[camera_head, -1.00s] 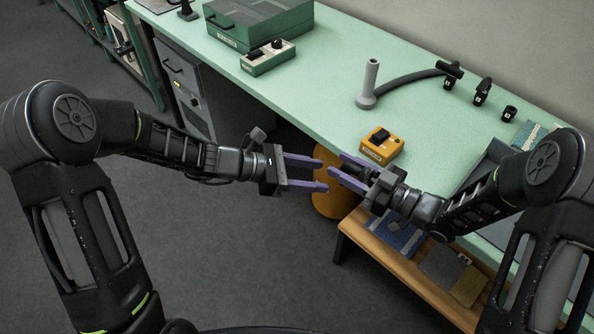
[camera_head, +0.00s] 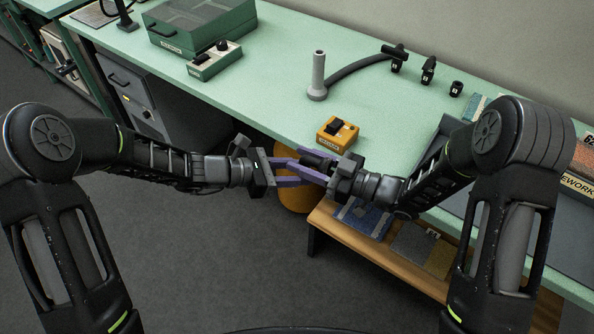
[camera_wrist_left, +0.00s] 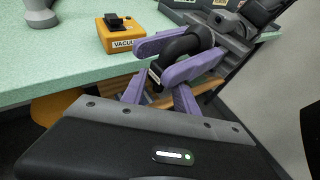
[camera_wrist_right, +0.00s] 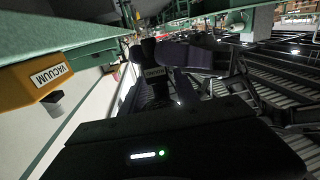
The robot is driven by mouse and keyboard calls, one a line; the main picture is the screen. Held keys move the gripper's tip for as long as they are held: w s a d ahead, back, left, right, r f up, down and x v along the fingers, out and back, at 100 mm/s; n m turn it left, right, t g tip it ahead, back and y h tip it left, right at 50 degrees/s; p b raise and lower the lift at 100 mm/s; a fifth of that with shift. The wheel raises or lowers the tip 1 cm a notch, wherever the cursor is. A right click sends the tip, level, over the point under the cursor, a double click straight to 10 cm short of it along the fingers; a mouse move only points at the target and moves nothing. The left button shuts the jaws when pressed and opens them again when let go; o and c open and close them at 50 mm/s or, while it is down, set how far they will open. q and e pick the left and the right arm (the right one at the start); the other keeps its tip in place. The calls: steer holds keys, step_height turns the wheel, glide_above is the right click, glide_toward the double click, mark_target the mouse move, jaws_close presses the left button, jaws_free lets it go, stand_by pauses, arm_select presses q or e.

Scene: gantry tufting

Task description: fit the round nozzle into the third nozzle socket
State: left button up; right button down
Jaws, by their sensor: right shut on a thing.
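My right gripper (camera_head: 314,166) is shut on a black curved nozzle, seemingly the round nozzle (camera_head: 316,157), held in front of the bench edge. In the left wrist view the black nozzle (camera_wrist_left: 186,44) sits between the right gripper's purple fingers, its labelled end toward my left gripper. My left gripper (camera_head: 288,171) faces the right one; its fingers are apart, with their tips close to the nozzle's end. Whether they touch it I cannot tell. Three small black holders stand in a row at the bench's back; the rightmost, seemingly the third nozzle socket (camera_head: 456,88), is short.
An orange vacuum box (camera_head: 338,132) stands at the bench's front edge. Behind it a grey upright tube (camera_head: 318,75) joins a dark hose (camera_head: 355,72). A green case (camera_head: 200,25) stands at left. A wooden shelf (camera_head: 330,225) with sample pieces lies below my right arm.

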arm_select(q)
jaws_close()
arm_select(e)
steer(key=c, duration=0.8)
jaws_free()
steer(key=shift+c, duration=0.2)
steer(key=v, duration=1.2)
